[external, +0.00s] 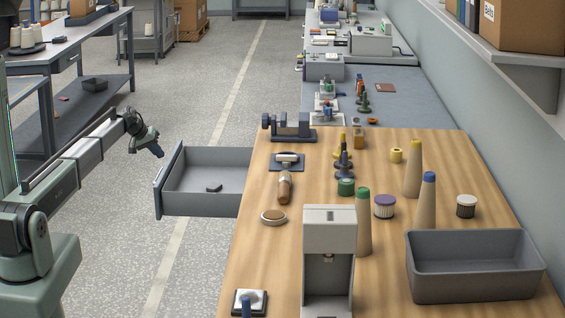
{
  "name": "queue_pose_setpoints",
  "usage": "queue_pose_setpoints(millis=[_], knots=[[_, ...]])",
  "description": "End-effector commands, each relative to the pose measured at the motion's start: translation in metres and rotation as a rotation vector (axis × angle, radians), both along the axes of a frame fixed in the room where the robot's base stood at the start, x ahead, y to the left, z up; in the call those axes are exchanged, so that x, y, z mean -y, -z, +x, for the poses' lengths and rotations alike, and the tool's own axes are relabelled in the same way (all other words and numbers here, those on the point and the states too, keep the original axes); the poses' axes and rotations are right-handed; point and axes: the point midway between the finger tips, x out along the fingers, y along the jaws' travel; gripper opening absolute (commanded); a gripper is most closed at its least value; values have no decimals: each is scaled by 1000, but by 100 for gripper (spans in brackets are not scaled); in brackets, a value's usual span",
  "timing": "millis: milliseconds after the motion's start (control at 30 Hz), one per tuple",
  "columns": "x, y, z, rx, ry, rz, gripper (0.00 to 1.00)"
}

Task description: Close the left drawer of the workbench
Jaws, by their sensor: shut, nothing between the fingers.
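The grey drawer (209,204) stands pulled out from the left side of the wooden workbench (253,258). A small dark object (214,188) lies on its floor. The drawer's front panel (168,180) faces left, towards my arm. My gripper (161,153) is shut and empty. In the picture it is just left of the far top corner of the drawer front, with a small gap between them. Its depth relative to the drawer is hard to tell from this one view. The drawer's handle cannot be made out clearly.
The workbench carries a vise (291,127), several thread cones, a grey machine (329,235) and a grey bin (474,280). A shelf table (75,50) stands at the back left. The floor (195,110) around the drawer is clear.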

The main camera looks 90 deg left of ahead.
Motion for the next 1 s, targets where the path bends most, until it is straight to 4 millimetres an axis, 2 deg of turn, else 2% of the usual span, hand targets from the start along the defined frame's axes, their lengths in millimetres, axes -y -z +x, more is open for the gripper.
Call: queue_pose_setpoints(millis=[67, 200, 400, 1000], knots=[[-7, 11, 6, 0, 0, -1, 0], [-4, 9, 27, 1, 1, 0, 0], [-4, 8, 41, 0, 0, 1, 0], [-4, 8, 50, 0, 0, 0, 0]])
